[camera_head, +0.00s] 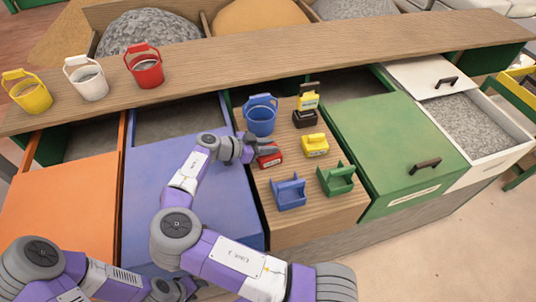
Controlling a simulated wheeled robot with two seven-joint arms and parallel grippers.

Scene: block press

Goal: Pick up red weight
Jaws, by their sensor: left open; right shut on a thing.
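The red weight (270,160) is a small red block on the wooden middle counter, just in front of the blue bucket. My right gripper (256,151) is at its left side and shut on it, and partly hides it. The weight appears to be at or very near the counter top; I cannot tell whether it touches. My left gripper (188,287) is low at the bottom edge, open, partly cut off and far from the weight.
Near the red weight are a blue bucket (261,117), a yellow weight (315,145), a blue holder (289,193) and a green holder (336,179). Yellow, white and red (146,69) buckets stand on the back shelf. The green lid (400,140) at right is clear.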

